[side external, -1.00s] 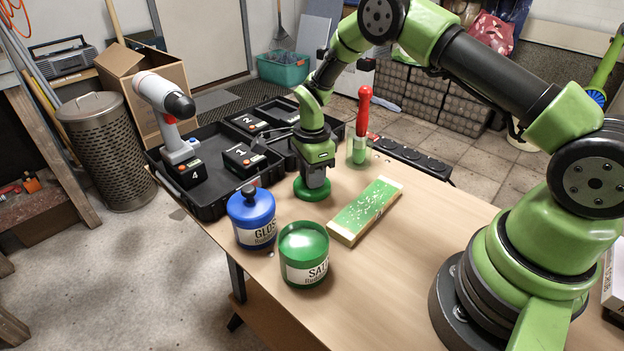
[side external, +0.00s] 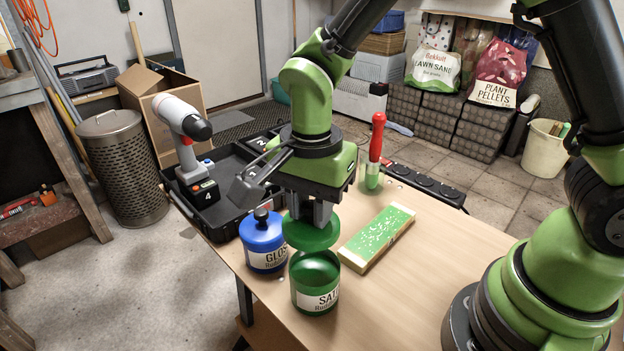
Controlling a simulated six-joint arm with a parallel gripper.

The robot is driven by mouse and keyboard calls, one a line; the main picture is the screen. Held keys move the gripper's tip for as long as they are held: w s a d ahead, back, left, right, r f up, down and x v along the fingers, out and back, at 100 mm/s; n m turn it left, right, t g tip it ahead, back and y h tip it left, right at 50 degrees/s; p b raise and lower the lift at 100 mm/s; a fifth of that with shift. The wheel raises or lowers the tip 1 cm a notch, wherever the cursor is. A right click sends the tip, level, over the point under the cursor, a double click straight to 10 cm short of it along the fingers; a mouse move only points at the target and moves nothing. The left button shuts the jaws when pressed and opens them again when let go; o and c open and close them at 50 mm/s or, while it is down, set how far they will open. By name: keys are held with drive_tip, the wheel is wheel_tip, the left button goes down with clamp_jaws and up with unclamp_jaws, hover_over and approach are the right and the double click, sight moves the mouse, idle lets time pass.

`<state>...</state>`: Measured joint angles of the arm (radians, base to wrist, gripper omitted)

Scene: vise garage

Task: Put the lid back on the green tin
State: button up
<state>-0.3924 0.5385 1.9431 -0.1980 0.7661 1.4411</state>
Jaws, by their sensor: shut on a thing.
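The green tin (side external: 315,293) stands upright and open on the table, with a white label on its front. My gripper (side external: 312,218) points down and is shut on the green lid (side external: 311,236). The lid is held about level, just above the tin and toward its back edge in this view. It overlaps the back of the tin's mouth in the picture. I cannot tell whether the lid touches the rim. The gripper hides the lid's knob.
A blue tin (side external: 263,247) with its lid on stands close at the left of the green tin. A green sanding block (side external: 377,238) lies to the right. A red-handled tool (side external: 376,150) stands behind. A black case (side external: 222,214) holds a drill (side external: 186,146).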

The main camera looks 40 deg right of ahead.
drive_tip(key=shift+s+a+n, duration=0.45)
drive_tip(key=shift+s+n, duration=0.05)
drive_tip(key=shift+s, duration=0.3)
drive_tip(key=shift+f, duration=3.05)
drive_tip(key=shift+f, duration=0.2)
drive_tip(key=o, duration=1.5)
drive_tip(key=shift+c, duration=0.2)
drive_tip(key=shift+r, duration=0.1)
drive_tip(key=shift+r, duration=3.45)
